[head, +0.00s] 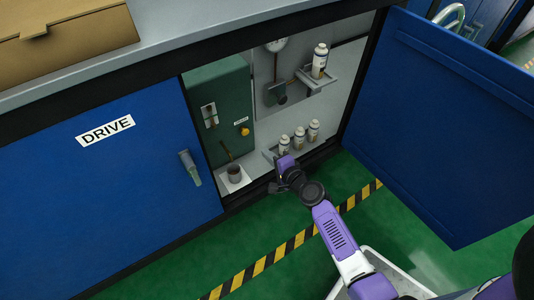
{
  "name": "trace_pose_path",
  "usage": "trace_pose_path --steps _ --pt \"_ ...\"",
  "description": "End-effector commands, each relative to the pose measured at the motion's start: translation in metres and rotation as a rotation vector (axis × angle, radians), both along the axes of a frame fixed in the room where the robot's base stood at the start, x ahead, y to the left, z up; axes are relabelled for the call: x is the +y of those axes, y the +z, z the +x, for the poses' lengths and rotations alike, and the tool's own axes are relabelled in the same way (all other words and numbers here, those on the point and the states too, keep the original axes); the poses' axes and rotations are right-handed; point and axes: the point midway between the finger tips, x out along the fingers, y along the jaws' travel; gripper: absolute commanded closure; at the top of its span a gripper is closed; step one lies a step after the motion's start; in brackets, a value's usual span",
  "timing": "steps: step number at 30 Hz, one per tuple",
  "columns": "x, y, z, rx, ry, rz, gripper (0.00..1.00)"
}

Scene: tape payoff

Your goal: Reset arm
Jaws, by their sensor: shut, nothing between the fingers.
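My arm, purple, white and black, reaches from the lower right toward the open cabinet (228,195). My gripper (277,186) is at the cabinet's lower front edge, below the shelf of bottles. It is small in this view and partly hidden by my wrist. It is shut with nothing seen in it.
The blue cabinet door (450,120) stands open at the right. A closed blue door (90,190) reads DRIVE. A cardboard box (65,30) lies on top. Green floor (180,265) is clear at the front.

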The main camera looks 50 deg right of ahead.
Motion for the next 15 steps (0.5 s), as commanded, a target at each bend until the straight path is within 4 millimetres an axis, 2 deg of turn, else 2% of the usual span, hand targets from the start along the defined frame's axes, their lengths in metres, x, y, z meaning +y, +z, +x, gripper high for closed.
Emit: trace_pose_path --steps 11,15 --pt "-0.0002 -0.0001 0.0002 0.000 0.000 -0.001 1.00" --pt "-0.0083 0.0065 0.0000 0.012 -0.006 -0.086 1.00"
